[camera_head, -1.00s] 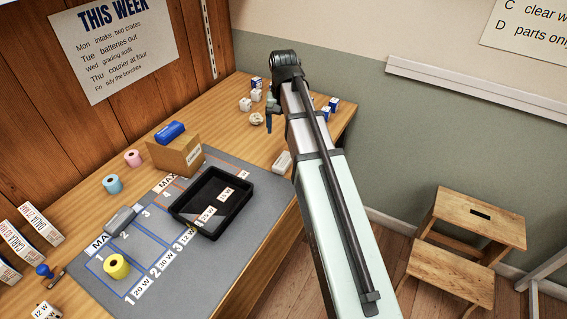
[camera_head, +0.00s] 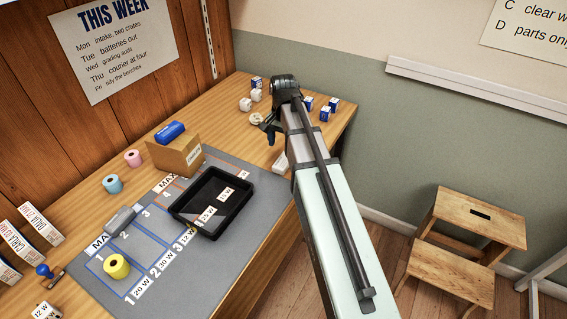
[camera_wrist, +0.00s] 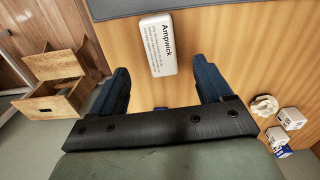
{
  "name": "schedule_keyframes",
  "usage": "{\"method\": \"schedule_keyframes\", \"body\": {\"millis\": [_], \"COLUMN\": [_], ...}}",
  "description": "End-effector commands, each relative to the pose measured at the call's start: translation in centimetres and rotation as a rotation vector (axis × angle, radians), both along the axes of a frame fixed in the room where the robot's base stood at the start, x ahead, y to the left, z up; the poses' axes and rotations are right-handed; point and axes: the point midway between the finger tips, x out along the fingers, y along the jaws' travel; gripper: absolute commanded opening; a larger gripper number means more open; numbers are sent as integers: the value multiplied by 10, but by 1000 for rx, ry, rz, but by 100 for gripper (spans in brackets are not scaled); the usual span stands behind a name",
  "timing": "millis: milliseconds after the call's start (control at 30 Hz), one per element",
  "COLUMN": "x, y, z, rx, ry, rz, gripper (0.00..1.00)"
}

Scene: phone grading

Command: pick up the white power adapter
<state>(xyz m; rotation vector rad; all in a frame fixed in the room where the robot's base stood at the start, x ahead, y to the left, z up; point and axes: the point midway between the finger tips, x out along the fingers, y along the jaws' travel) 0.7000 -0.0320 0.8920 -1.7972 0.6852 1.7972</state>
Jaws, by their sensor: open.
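The white power adapter (camera_wrist: 158,45), a rounded block with "Ampwick" printed on its face, lies on the wooden bench near the edge of the grey mat. In the head view the adapter (camera_head: 280,163) is partly hidden by my arm. My gripper (camera_wrist: 161,68) is open and empty. In the wrist view its two dark blue fingers stand left and right of the adapter's near end, with space on both sides; I cannot tell the height between them. In the head view my gripper (camera_head: 268,129) is over the bench, farther back than the adapter.
A black tray (camera_head: 178,212) with labelled pieces stands on the grey mat (camera_head: 262,179). A step stool (camera_head: 478,219) stands on the floor.

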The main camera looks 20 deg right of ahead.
Motion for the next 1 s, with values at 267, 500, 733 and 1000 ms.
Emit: {"method": "schedule_keyframes", "body": {"millis": [267, 500, 733, 1000], "x": [0, -1, -1, -1], "y": [0, 1, 1, 1], "z": [-16, -28, -55, -68], "rx": [0, 0, 0, 0], "ry": [0, 1, 1, 0], "rz": [1, 1, 0, 0], "gripper": [79, 79, 79, 79]}}
